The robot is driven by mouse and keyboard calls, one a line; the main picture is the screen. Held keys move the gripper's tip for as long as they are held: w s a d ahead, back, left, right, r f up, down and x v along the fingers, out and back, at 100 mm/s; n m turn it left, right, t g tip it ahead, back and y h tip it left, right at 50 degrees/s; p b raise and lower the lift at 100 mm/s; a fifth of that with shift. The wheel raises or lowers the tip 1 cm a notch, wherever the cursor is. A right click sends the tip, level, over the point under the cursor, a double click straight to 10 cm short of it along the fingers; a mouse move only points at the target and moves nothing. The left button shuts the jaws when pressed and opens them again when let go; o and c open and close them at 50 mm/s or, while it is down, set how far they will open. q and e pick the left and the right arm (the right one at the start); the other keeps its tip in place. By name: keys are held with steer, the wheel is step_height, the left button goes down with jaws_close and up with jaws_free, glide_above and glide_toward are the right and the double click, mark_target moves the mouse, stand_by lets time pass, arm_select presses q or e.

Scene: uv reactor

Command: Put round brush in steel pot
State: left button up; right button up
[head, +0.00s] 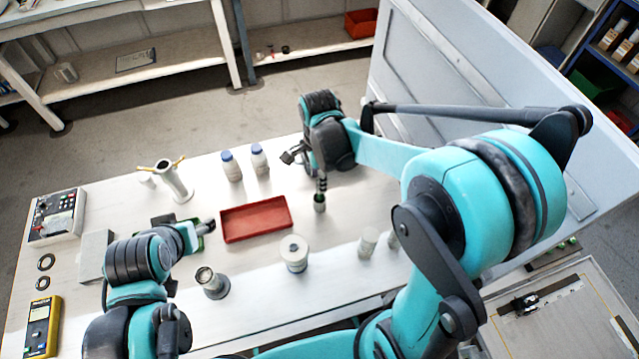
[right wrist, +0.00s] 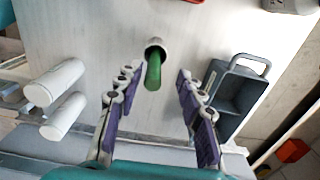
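A green-handled item, which I take to be the round brush (right wrist: 153,72), stands in a small grey cup (head: 320,203) right of the red tray. My right gripper (head: 307,171) is above it. In the right wrist view its two purple-padded fingers (right wrist: 157,80) are open, with the green handle between them and apart from both. A tall steel vessel with tan sticks across its mouth (head: 176,183) stands at the back left; a shorter metal cup on a dark base (head: 212,284) stands at the front. I cannot tell which is the steel pot. My left gripper (head: 207,227) is near the red tray, its fingers unclear.
The red tray (head: 224,234) lies mid-table. Two white bottles with blue caps (head: 231,167) stand behind it. A white round container (head: 294,252) and pale cylinders (head: 368,243) stand in front. A grey caddy (right wrist: 236,101) shows in the right wrist view. Meters line the left edge.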

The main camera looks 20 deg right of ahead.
step_height(320, 180, up, 2)
steer(key=shift+r, duration=0.1)
steer(key=shift+d+r, duration=0.1)
steer(key=shift+r, duration=0.2)
steer(key=s+d+r+n+t, duration=0.2)
steer(key=s+n, duration=0.3)
steer(key=n, duration=0.3)
steer(key=s+d+r+n+t, duration=0.2)
steer(key=s+r+n+t, duration=0.2)
steer(key=n, duration=0.5)
steer(key=shift+s+d+r+n+t, duration=0.35)
steer(key=shift+s+t, duration=0.25)
steer(key=shift+s, duration=0.4)
steer(key=shift+f, duration=0.1)
